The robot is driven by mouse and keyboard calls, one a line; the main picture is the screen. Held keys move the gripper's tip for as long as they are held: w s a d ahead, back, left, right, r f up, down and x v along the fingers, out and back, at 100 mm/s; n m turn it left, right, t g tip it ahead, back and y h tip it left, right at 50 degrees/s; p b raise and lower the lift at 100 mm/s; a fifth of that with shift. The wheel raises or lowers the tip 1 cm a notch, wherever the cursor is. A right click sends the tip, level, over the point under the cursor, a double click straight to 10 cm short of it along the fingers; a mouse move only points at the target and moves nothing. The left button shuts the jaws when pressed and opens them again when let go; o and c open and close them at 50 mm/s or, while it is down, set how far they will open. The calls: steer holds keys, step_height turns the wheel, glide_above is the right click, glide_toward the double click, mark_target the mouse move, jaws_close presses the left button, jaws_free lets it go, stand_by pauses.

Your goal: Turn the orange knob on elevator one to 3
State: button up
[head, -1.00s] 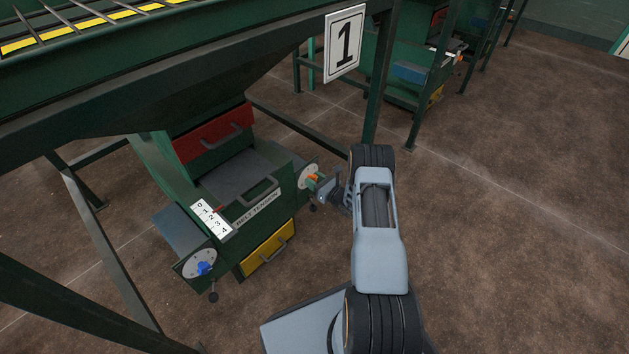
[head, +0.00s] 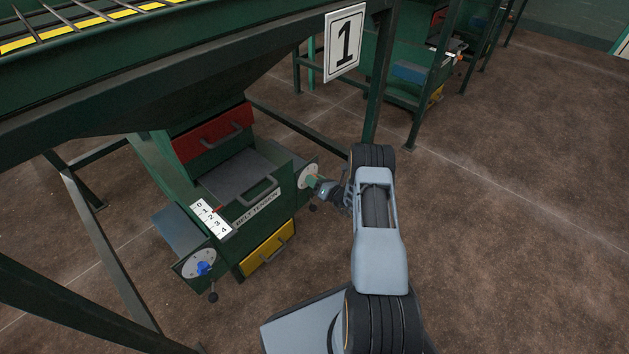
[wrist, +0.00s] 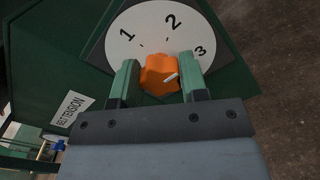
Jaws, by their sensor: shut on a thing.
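The orange knob (wrist: 159,75) sits on a round white dial (wrist: 141,24) marked 1, 2 and 3 in the wrist view. A white line on the knob points up and right, roughly toward the 3. My gripper (wrist: 158,82) is shut on the knob, one green finger on each side. In the head view my gripper (head: 318,186) is at the dial (head: 308,173) on the right side of the machine under the number 1 sign (head: 345,42); the knob is hidden there by the gripper.
A blue knob (head: 204,268) is on the machine's left dial. A belt tension label (head: 258,208) and a 0 to 4 scale (head: 211,218) are between them. A red drawer (head: 212,137) and a yellow drawer (head: 268,249) have handles. A green post (head: 376,90) stands behind my arm.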

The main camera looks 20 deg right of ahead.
steer(key=m, duration=0.5)
steer(key=shift+f+m, duration=0.1)
steer(key=shift+m, duration=0.6)
steer(key=o, duration=0.9)
steer(key=p+v, duration=0.4)
steer(key=v, duration=1)
steer(key=shift+w, duration=0.1)
